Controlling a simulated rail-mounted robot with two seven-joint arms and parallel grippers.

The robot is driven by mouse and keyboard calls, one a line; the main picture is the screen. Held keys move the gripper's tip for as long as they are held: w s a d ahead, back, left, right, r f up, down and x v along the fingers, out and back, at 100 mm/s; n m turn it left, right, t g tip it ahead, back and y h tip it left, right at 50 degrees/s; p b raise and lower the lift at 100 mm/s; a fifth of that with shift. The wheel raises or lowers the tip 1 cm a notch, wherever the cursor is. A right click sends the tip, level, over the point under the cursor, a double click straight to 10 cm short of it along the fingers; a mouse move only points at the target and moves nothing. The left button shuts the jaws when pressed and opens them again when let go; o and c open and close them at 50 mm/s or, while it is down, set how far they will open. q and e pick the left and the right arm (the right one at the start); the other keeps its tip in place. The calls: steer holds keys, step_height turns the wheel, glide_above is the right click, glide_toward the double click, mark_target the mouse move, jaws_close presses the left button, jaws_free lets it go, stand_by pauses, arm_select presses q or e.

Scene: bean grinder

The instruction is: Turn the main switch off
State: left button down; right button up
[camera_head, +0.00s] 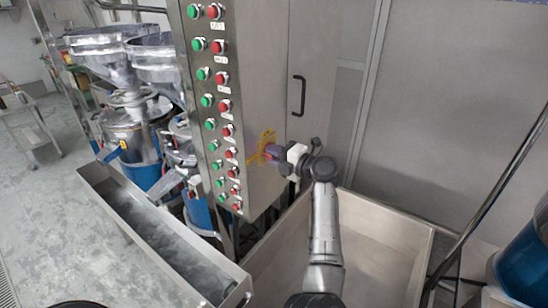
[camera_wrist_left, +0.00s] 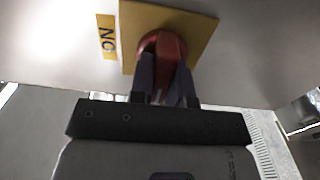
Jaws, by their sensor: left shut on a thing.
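The main switch is a red knob (camera_wrist_left: 163,45) on a square yellow plate (camera_wrist_left: 200,30), with a small yellow label (camera_wrist_left: 107,36) beside it whose letters appear upside down. The plate (camera_head: 265,141) also shows on the side of the steel control cabinet in the head view. My left gripper (camera_wrist_left: 163,80) is shut on the red knob, with one dark finger on each side of it. In the head view the left gripper (camera_head: 271,152) reaches the cabinet side and hides most of the knob. My right gripper is in neither view.
The cabinet front carries columns of green buttons (camera_head: 204,73) and red buttons (camera_head: 222,78). A black door handle (camera_head: 298,96) is above my left wrist. A steel trough (camera_head: 165,240) and funnel-topped grinders (camera_head: 130,105) stand at left. A shallow steel bin (camera_head: 385,232) lies below my arm.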

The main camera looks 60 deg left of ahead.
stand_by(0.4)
arm_select(q)
steer(key=c, duration=1.1)
jaws_free()
steer(key=shift+d, duration=0.1)
steer(key=b+v, duration=0.2)
steer(key=v, duration=1.1)
steer(key=shift+w+d, duration=0.1)
steer(key=shift+d, duration=0.2)
